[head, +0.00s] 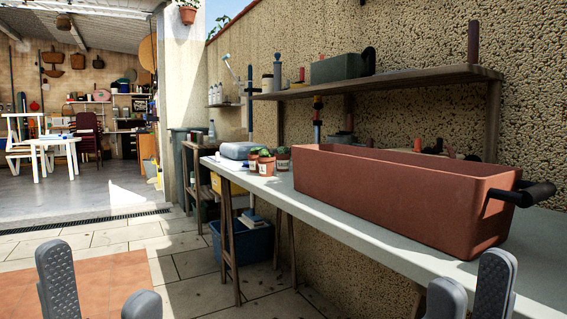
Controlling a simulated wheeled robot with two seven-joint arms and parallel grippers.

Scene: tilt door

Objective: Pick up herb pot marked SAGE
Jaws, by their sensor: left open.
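Three small terracotta herb pots with green tops and pale labels stand close together on the pale workbench (395,235). They are the left pot (253,163), the middle pot (266,168) and the right pot (283,163). The lettering is too small to read surely, so I cannot tell which one is SAGE. My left gripper (100,285) is open and empty at the bottom left, low and well short of the pots. My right gripper (470,288) is at the bottom right in front of the bench, its fingers apart with nothing between them.
A long terracotta planter box (390,200) with a dark handle (520,193) fills the bench right of the pots. A shelf (385,82) hangs above. A blue crate (240,245) sits below. Paved floor at left is clear.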

